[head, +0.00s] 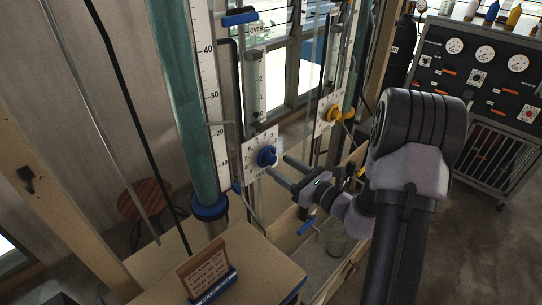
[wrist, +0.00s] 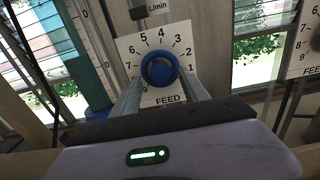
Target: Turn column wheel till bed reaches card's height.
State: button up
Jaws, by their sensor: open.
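The blue wheel (head: 267,156) sits on a white numbered dial plate (head: 253,150) beside the left column. In the wrist view the wheel (wrist: 160,69) is at the centre of its plate, marked "FEED" (wrist: 169,99); its pointer direction is unclear. My gripper (head: 278,166) is open in front of it. In the wrist view my gripper's fingers (wrist: 162,84) reach toward both sides of the wheel; I cannot tell whether they touch it. The teal-filled column (head: 186,100) runs past the picture's top, so the bed's top is hidden. The card (head: 204,272) stands in a holder, its writing too small to read.
A white scale (head: 207,70) stands beside the column. A glass beaker (head: 336,244) stands in the trough below. A gauge panel (head: 485,75) is at right, a wooden stool (head: 145,199) at left.

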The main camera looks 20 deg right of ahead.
aim_at(273, 159)
jog(key=shift+p+x, duration=0.3)
jog(key=shift+x, duration=1.2)
jog(key=shift+w+a+r, duration=0.1)
jog(key=shift+w+r, duration=0.05)
jog(key=shift+w, duration=0.05)
jog(key=shift+r, duration=0.15)
jog(key=shift+r, duration=0.25)
jog(key=c, duration=1)
grip_shut()
jog(key=shift+f, duration=0.1)
